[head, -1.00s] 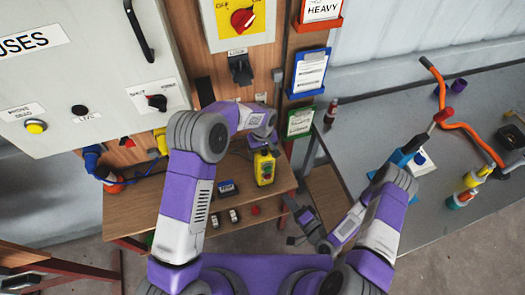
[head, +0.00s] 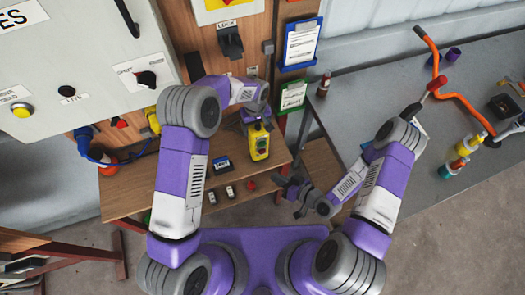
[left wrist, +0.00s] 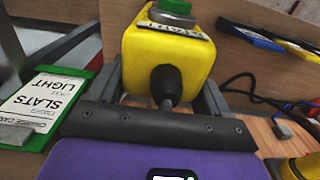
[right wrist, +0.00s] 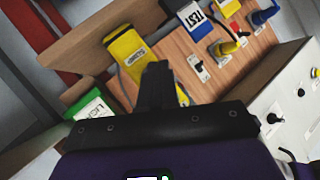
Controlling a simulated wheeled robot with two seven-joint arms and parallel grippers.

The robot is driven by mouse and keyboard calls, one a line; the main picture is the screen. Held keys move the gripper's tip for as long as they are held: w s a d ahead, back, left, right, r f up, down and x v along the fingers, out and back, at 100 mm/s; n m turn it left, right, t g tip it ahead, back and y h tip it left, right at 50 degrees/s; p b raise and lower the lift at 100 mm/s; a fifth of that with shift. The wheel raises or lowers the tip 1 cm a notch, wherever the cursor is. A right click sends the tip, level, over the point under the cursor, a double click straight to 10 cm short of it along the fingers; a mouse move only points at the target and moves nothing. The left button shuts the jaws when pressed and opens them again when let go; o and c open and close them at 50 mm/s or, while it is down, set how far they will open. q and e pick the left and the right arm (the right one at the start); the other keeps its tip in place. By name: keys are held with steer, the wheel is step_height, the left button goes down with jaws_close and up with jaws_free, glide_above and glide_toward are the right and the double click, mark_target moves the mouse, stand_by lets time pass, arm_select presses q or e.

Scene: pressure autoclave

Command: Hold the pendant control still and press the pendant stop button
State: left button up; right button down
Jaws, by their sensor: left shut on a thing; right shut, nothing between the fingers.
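The yellow pendant control (head: 259,144) is upright above the wooden bench, with small green and red spots on its face. My left gripper (head: 256,120) is shut on its upper, cable end. In the left wrist view the pendant's yellow body (left wrist: 172,60) sits between the fingers, with a black cable gland towards me and a green button on top. My right gripper (head: 293,190) is shut and empty, lower and to the right, apart from the pendant. In the right wrist view its closed fingers (right wrist: 155,85) partly cover a yellow body that looks like the pendant (right wrist: 127,55). The stop button is not clear there.
The wooden bench (head: 190,190) carries a blue meter (head: 218,165) and small switches. A green card holder (head: 292,97) hangs right of the pendant. A grey worktop (head: 350,110) with tools stands at right. The grey cabinet (head: 80,60) is at left.

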mark_target(262, 151)
steer(key=n, duration=0.1)
steer(key=s+n+g, duration=0.1)
steer(key=n, duration=0.1)
steer(key=n+g, duration=0.1)
steer(key=shift+s+a+r+n, duration=0.1)
steer(key=shift+s+a+n, duration=0.15)
steer(key=shift+n, duration=0.15)
steer(key=shift+w, duration=0.1)
steer(key=w+a, duration=0.2)
steer(key=w, duration=0.6)
steer(key=shift+w+a, duration=0.15)
steer(key=shift+a, duration=0.15)
steer(key=shift+w, duration=0.15)
stand_by(1.6)
steer(key=shift+w+a, duration=0.15)
steer(key=shift+w, duration=0.05)
steer(key=shift+w+a, duration=0.15)
steer(key=shift+w, duration=0.4)
stand_by(0.9)
steer(key=shift+s, duration=0.1)
steer(key=shift+s+d, duration=0.3)
steer(key=shift+s, duration=0.55)
